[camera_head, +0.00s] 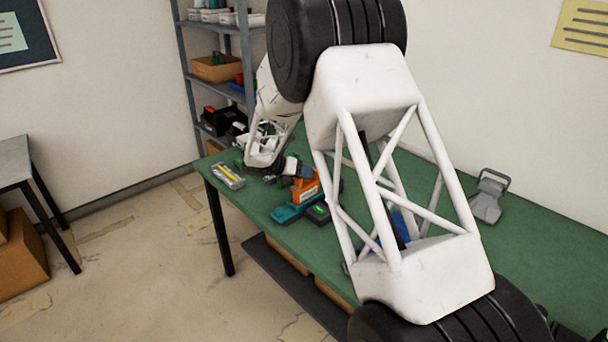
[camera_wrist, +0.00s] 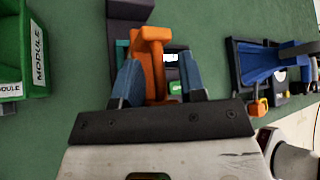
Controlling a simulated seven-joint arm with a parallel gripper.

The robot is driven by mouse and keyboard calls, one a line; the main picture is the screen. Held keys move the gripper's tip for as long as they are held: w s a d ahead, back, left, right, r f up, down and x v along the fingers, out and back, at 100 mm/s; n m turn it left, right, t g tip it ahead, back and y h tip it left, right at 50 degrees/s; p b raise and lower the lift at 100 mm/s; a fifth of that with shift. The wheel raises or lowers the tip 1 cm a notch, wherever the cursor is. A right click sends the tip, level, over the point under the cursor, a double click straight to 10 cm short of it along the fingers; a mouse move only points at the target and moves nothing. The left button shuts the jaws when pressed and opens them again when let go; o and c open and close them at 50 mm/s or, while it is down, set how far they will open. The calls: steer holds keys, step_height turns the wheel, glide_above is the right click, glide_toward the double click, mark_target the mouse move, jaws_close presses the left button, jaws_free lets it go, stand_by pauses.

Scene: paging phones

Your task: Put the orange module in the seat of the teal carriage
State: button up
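The orange module (camera_head: 306,187) stands at the teal carriage (camera_head: 288,214) on the green table in the head view. It looks upright; whether it sits fully down in the seat is hidden. In the wrist view the orange module (camera_wrist: 152,62) rises between the two blue fingers of my gripper (camera_wrist: 158,78). A gap shows between the module and the right finger, and the left finger is close beside the module. Only a little teal of the carriage shows in the wrist view.
A green bin (camera_wrist: 38,62) labelled MODULE stands left in the wrist view. A black holder with a blue part (camera_wrist: 262,62) is on the right. A grey and yellow item (camera_head: 228,176) lies near the table's left edge. A grey stand (camera_head: 487,200) is far right.

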steer(key=v, duration=1.1)
steer(key=shift+a+r, duration=0.15)
steer(key=shift+a, duration=0.05)
steer(key=shift+s, duration=0.15)
stand_by(0.4)
steer(key=s+d+r+m+g+y, duration=0.25)
steer(key=s+d+r+m, duration=0.45)
steer(key=s+d, duration=0.5)
steer(key=s+d+r+m+g+y, duration=0.1)
steer(key=s+d+r+m+y, duration=0.2)
steer(key=s+d+r+m, duration=0.7)
steer(key=s+d+f+m+y, duration=0.1)
steer(key=s+d+m, duration=0.2)
steer(key=s, duration=0.7)
steer(key=s+d+f+m+t+y, duration=0.1)
steer(key=s+d+m+y, duration=0.1)
steer(key=s+m, duration=0.4)
steer(key=s+d+f+m+y, duration=0.1)
steer(key=s+d+m, duration=0.3)
steer(key=s, duration=1)
steer(key=shift+s+d+f+y, duration=0.25)
steer(key=shift+d+y, duration=0.1)
steer(key=shift+y, duration=0.4)
